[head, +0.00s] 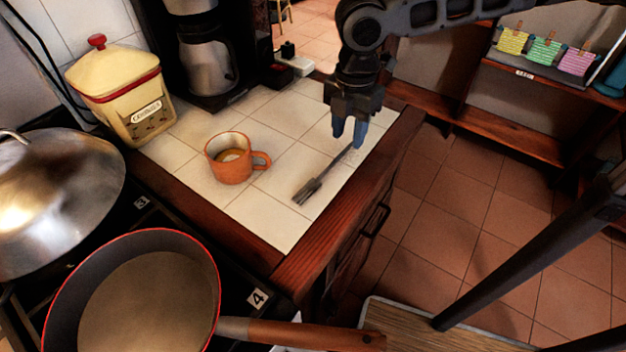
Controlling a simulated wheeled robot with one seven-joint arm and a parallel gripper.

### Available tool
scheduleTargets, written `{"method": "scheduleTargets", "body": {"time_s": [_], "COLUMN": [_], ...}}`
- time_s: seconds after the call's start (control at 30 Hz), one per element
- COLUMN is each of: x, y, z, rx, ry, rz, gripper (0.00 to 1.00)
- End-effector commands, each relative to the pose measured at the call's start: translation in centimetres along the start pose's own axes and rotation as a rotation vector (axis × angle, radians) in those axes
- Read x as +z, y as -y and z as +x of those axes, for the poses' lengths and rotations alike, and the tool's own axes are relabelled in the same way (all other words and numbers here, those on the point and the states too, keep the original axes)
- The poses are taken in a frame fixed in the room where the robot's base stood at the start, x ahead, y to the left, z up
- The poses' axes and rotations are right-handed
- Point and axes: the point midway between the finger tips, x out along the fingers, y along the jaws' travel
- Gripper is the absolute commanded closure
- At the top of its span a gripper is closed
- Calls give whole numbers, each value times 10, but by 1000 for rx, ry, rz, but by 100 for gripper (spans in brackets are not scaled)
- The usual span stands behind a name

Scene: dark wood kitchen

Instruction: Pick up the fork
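A dark metal fork (318,182) lies flat on the white tiled counter (230,206), near its right edge. Its tines point toward the lower left and its handle runs up to the right. My gripper (348,140) points down over the handle end, with its two blue fingertips apart. The handle's end shows just below and between the fingertips. I cannot tell whether either finger touches it. The fork appears to rest on the tiles.
An orange mug (229,160) stands left of the fork. A yellow canister (122,92) and a coffee maker (206,62) stand behind. A frying pan (150,290) and a lidded pot (58,200) are on the stove at left. The wooden counter edge (345,215) borders open floor at right.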

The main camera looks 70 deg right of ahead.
Motion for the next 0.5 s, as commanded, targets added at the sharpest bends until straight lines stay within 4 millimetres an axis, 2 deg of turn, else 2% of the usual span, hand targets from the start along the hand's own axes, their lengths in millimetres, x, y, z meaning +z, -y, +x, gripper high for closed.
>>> {"method": "scheduleTargets", "body": {"time_s": [0.2,0.5], "x": [-2,-1], "y": [0,0], "z": [28,34], "rx": [-1,0], "ry": [-2,0], "rz": [1,0], "gripper": [61,61]}}
